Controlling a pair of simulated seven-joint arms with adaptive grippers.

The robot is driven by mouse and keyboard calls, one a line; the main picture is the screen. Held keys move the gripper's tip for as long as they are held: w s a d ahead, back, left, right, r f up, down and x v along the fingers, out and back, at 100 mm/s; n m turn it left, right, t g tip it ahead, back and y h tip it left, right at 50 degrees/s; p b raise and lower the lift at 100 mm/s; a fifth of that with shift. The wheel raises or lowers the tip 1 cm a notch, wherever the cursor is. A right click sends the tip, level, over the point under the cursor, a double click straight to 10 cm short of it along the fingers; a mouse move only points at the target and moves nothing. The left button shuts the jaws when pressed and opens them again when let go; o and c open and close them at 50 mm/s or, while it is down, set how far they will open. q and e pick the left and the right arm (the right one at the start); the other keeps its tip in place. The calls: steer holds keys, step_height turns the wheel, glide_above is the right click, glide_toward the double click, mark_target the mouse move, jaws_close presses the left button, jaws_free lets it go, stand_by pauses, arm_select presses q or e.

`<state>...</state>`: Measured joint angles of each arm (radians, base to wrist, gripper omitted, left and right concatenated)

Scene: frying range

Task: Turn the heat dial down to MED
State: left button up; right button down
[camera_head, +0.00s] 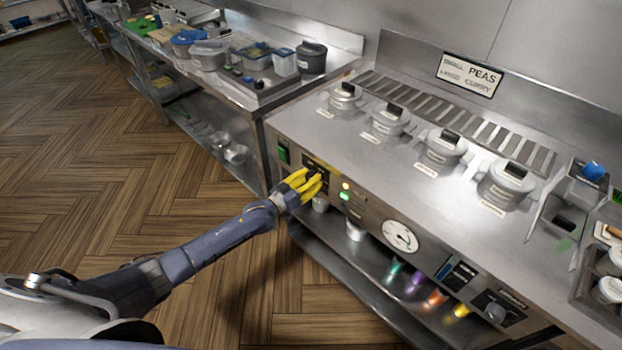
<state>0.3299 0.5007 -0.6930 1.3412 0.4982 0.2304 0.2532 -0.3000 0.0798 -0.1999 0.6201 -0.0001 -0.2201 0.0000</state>
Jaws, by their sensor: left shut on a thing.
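My left gripper (306,185), with yellow fingers, reaches in from the left to the front panel of the range (370,207). It is shut on the heat dial, at a dark control plate (318,166) near the panel's left end. The fingers hide the dial and most of its markings, so I cannot read its setting. A yellow light (346,186) and a green light (345,196) are lit just right of the fingers. A round white gauge (400,236) sits further right on the panel. My right gripper is not in view.
Several lidded pots (443,149) stand on the steel top. A grey knob (495,311) is at the panel's right end. A green switch (284,152) is left of the gripper. A side counter (240,92) holds tubs. Wooden floor (90,170) lies open at left.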

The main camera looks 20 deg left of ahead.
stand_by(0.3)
arm_select(q)
steer(key=o, duration=1.4)
steer(key=shift+c, duration=0.2)
steer(key=v, duration=1.2)
